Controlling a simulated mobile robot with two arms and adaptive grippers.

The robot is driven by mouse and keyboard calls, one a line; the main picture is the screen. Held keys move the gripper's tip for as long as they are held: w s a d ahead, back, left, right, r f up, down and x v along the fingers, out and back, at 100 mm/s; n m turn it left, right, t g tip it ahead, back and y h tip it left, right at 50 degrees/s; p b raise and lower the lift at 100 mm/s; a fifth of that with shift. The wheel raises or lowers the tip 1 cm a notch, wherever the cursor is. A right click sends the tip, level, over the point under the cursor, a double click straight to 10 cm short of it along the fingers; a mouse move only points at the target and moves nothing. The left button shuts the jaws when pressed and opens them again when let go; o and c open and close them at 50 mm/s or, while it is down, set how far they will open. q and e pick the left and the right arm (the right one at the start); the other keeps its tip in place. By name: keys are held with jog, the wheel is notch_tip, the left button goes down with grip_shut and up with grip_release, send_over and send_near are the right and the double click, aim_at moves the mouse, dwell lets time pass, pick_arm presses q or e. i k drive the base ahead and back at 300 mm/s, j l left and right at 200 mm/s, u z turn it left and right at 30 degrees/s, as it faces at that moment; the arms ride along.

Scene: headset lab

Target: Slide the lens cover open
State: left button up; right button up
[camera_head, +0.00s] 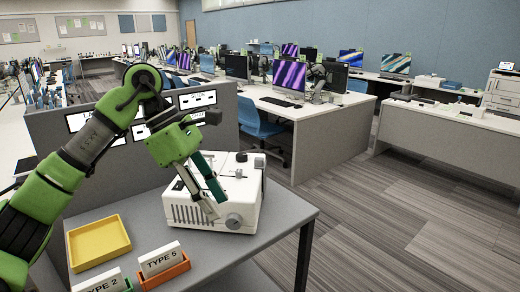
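A white boxy machine (185,212) with a vented front and a grey round knob (234,221) stands on the grey table. Small dark and grey parts sit on its top. I cannot tell for sure which part is the lens cover. My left gripper (215,208) reaches down from the upper left over the machine's front and top. Its fingers look spread apart, with a teal strip along one of them, and I see nothing held between them. The fingers hide part of the machine's top. My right gripper does not show.
A yellow tray (98,243) lies at the table's left. An orange bin (165,268) labelled TYPE 5 and a green bin (105,284) labelled TYPE 2 stand at the front. A grey partition (50,140) rises behind the table. Open floor lies to the right.

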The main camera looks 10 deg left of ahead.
aim_at(259, 164)
jog(key=i, duration=1.45)
